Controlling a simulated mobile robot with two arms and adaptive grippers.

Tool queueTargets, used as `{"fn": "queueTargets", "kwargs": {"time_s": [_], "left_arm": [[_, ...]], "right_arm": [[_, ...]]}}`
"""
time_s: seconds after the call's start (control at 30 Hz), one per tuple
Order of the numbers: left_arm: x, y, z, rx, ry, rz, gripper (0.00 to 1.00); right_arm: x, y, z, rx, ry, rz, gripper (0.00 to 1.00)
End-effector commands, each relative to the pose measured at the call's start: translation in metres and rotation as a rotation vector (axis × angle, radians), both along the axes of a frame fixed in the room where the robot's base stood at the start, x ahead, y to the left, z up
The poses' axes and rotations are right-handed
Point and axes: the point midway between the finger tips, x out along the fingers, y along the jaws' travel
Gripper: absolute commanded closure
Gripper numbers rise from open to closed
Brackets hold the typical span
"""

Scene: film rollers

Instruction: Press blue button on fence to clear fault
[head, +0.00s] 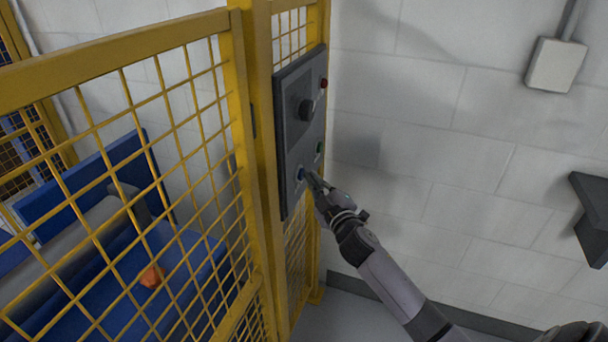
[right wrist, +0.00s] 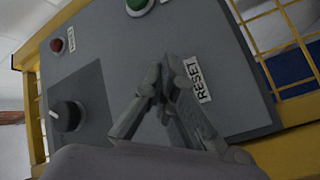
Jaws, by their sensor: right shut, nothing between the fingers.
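The blue button (head: 300,173) is on the lower left of a dark grey control panel (head: 290,85) fixed to the yellow fence (head: 262,120). My right gripper (head: 311,180) is shut and empty, with its fingertips at the blue button; I cannot tell if they touch it. In the right wrist view my shut fingers (right wrist: 163,82) point at the panel beside the RESET label (right wrist: 199,80), and the blue button is hidden behind them. My left gripper is not in view.
The panel also has a green button (head: 320,147), a black knob (head: 307,109) and a red button (head: 324,83). Behind the fence mesh is blue machinery (head: 90,180) with an orange object (head: 152,276). A grey box (head: 555,65) is on the white wall.

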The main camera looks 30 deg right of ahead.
Motion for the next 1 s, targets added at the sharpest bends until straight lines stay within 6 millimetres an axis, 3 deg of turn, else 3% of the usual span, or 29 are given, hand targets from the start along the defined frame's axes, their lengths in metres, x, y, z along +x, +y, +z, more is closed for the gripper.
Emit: {"fn": "queueTargets", "kwargs": {"time_s": [0.6,1.0], "left_arm": [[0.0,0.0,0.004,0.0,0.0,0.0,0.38],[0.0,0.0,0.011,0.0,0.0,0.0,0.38]], "right_arm": [[-0.012,-0.01,0.0,-0.001,0.001,0.0,1.0],[-0.041,-0.034,0.0,-0.001,0.002,0.0,1.0]]}}
